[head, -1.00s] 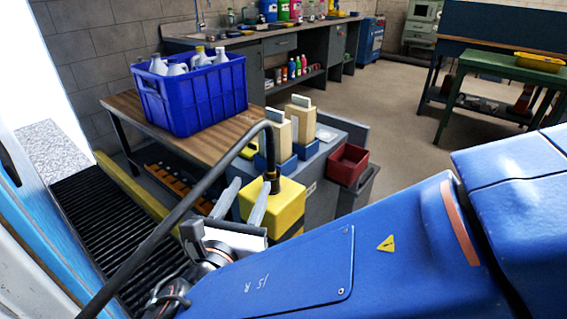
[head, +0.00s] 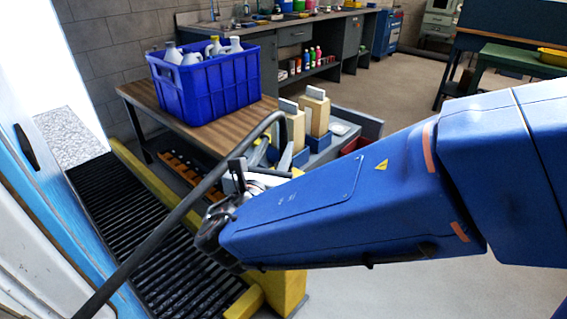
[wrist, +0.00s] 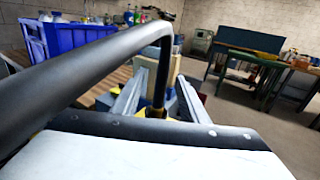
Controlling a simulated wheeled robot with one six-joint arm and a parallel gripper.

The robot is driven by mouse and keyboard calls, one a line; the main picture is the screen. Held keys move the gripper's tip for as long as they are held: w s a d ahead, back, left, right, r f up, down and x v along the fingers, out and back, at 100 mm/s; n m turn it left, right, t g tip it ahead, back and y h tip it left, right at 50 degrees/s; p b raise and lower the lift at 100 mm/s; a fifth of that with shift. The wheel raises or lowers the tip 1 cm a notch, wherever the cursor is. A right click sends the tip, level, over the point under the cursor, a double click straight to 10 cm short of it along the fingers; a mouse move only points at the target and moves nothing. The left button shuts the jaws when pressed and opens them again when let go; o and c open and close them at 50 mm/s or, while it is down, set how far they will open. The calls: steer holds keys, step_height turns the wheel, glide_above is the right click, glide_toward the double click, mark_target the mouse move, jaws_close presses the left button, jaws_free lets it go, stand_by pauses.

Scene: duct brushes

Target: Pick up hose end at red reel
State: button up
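A thick black hose (head: 190,200) arches up from the lower left and bends down near my gripper. In the wrist view the hose (wrist: 90,68) crosses close to the camera. Its down-turned end (wrist: 160,75) shows between my two fingers, with yellow at its foot; I cannot tell whether it touches either finger. My gripper (wrist: 160,95) is open, with a clear gap between the grey fingers. In the head view my gripper (head: 262,165) is partly hidden by the hose and arm, and the hose's lower end is hidden. No red reel can be made out.
A blue crate (head: 205,85) of bottles stands on a wooden table (head: 140,95) behind the hose. Tan blocks (head: 315,115) stand on a grey bench to the right. A yellow rail (head: 150,180) edges the black ribbed conveyor at left. Open floor lies at the right.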

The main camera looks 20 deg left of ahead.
mark_target(283, 141)
steer(key=shift+w+d+f, duration=0.1)
steer(key=shift+w, duration=2.8)
jaws_close()
